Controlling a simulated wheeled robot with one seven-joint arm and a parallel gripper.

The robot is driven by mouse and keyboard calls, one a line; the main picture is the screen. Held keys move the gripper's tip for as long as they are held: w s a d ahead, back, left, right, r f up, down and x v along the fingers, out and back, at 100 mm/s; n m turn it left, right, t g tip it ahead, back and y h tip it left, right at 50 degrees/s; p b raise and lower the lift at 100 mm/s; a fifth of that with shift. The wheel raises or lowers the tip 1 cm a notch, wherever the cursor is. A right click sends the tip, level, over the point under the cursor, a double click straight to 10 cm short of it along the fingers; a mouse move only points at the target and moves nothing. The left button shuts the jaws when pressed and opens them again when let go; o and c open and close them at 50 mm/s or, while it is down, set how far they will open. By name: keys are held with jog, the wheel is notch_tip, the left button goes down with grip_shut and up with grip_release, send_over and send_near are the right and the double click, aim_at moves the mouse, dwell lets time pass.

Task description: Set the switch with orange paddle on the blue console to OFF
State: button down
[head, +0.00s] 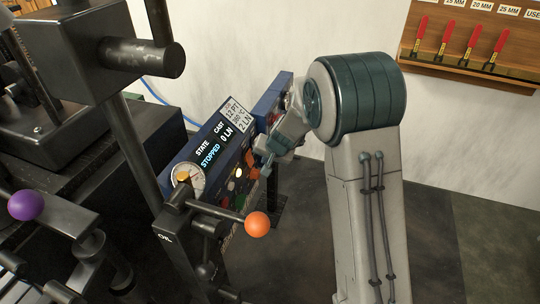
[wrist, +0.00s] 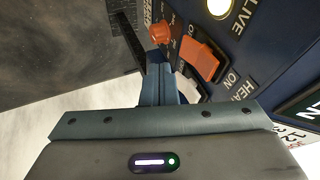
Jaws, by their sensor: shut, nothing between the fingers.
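The blue console (head: 207,138) stands left of my arm in the head view, with a lit display reading STOPPED. In the wrist view the switch with the orange paddle (wrist: 201,60) sits in a dark frame on the console face. An ON label is by its lower right end, with HEAT lettering beyond; I cannot tell which end is pressed in. My gripper (wrist: 158,62) is shut and empty, its fingertips just left of the paddle; contact is unclear. In the head view my gripper (head: 265,164) is close to the console face, and the paddle is hard to make out there.
A round orange-red knob (wrist: 159,33) is beside the fingertips, and a lit round lamp (wrist: 219,7) is above the paddle. In the head view a lever with an orange ball (head: 257,224) and a gauge (head: 187,179) stand in front of the console. Floor at right is clear.

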aim_at(252, 162)
jog(key=shift+w+a+f+p, duration=0.1)
jog(key=shift+w+a+f, duration=0.1)
jog(key=shift+a, duration=0.4)
jog(key=shift+w+a+f+p, duration=0.15)
jog(key=shift+w+a+f, duration=0.1)
jog(key=shift+a, duration=0.3)
jog(key=shift+w+a+f+p, duration=0.1)
jog(key=shift+w+a+f, duration=0.1)
jog(key=shift+a, duration=0.4)
jog(key=shift+f+b, duration=0.1)
jog(key=shift+b, duration=0.25)
jog(key=shift+f+b, duration=0.25)
jog(key=shift+b, duration=0.85)
jog(key=shift+y+b, duration=0.4)
jog(key=shift+b, duration=0.1)
jog(key=shift+a+r, duration=0.15)
jog(key=shift+r, duration=0.1)
